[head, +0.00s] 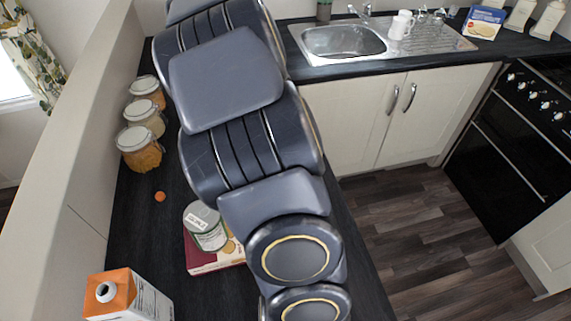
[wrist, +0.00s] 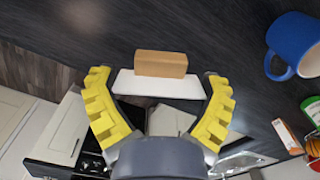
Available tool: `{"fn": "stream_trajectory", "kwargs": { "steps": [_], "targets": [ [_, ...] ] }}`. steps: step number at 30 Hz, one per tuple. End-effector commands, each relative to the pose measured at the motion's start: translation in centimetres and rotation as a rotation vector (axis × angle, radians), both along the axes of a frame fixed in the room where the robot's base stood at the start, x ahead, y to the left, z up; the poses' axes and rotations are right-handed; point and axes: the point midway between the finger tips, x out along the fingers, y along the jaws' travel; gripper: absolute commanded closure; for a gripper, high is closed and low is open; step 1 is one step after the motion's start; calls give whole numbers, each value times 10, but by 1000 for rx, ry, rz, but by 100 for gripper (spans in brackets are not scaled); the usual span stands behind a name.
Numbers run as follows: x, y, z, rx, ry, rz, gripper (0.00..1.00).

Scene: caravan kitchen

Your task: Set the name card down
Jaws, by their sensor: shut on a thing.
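The name card (wrist: 150,86) shows in the wrist view as a white panel with a brown block (wrist: 160,64), apparently its foot, along its far edge. My gripper (wrist: 158,76) has its yellow fingers on the panel's two sides and is shut on the card. The dark worktop (wrist: 215,40) lies beyond the block. I cannot tell whether the block touches it. In the head view my arm hides the gripper and the card.
A blue mug (wrist: 290,45) stands to the right in the wrist view. In the head view, a can (head: 205,227) stands on a red box (head: 213,260), near a carton (head: 127,296), a small orange ball (head: 160,196) and several jars (head: 139,148). The sink (head: 343,40) is at the back.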

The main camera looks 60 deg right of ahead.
Motion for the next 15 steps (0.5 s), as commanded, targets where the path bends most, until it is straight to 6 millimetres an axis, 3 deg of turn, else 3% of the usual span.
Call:
{"fn": "stream_trajectory", "kwargs": {
  "steps": [3, 8, 15],
  "targets": [
    [29, -18, 0, -3, -3, 271, 52],
    [55, -54, 1, -5, -5, 645, 52],
    [62, -108, 2, -3, -1, 1010, 52]
  ]
}}
